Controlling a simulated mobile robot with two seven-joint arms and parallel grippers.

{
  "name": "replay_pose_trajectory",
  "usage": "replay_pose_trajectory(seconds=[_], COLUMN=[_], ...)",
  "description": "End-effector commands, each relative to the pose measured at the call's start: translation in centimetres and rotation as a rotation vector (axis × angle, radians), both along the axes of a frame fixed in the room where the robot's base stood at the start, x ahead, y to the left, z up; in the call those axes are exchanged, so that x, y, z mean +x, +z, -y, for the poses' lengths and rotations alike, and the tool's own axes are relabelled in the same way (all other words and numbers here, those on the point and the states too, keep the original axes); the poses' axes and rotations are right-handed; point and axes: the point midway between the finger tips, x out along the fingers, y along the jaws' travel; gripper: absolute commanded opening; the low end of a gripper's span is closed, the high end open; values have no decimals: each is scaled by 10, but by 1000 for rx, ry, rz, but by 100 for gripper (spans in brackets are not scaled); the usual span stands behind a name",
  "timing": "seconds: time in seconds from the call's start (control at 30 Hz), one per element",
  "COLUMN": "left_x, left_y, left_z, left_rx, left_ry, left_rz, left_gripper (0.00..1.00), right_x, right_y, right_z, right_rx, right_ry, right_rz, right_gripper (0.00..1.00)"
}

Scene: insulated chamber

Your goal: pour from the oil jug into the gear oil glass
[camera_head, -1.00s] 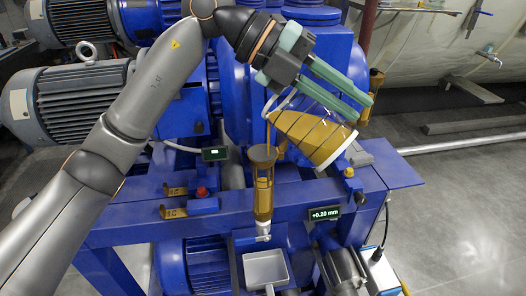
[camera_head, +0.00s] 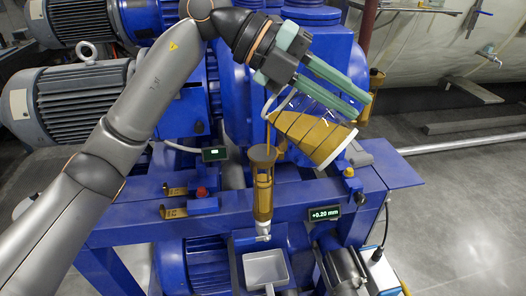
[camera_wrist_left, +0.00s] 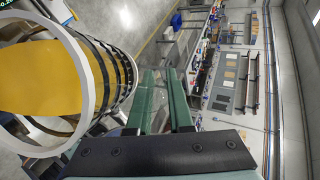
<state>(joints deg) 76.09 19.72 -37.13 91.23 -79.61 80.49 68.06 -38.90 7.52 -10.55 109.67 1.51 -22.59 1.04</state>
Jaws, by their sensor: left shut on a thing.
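The oil jug (camera_head: 312,136) is a clear, ringed vessel with amber oil inside and a pale rim. It is tipped far over, spout end down to the left, and a thin amber stream runs from it into the funnel-like top of the gear oil glass (camera_head: 263,198). The glass is upright at the blue frame and shows amber oil. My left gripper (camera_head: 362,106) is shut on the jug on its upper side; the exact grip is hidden. The left wrist view shows the green fingers (camera_wrist_left: 163,88) close together beside the jug's open end (camera_wrist_left: 45,75). My right gripper is not seen.
A grey tray (camera_head: 265,268) sits below the glass. A small display (camera_head: 325,213) reads +0.20 mm. Blue machinery and grey motors (camera_head: 75,100) crowd the left and back. The floor (camera_head: 460,220) at the right is clear.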

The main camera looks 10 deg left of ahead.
Motion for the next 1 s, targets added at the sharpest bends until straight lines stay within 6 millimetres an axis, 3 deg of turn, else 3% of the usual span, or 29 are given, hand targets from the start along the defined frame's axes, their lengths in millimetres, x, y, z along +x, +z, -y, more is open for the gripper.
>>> replay_pose_trajectory(seconds=[0.57, 0.73, 1.0], left_x=[1, -6, -6], left_y=[4, -10, -21], left_z=[-1, 12, 14], left_rx=[-22, 197, 256], left_ry=[0, -1, 0], left_rz=[-8, 96, 121], left_gripper=[0, 0, 0], right_x=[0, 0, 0], right_y=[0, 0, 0], right_z=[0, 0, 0], right_rx=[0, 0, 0], right_ry=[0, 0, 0], right_rz=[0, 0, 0], right_gripper=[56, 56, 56])
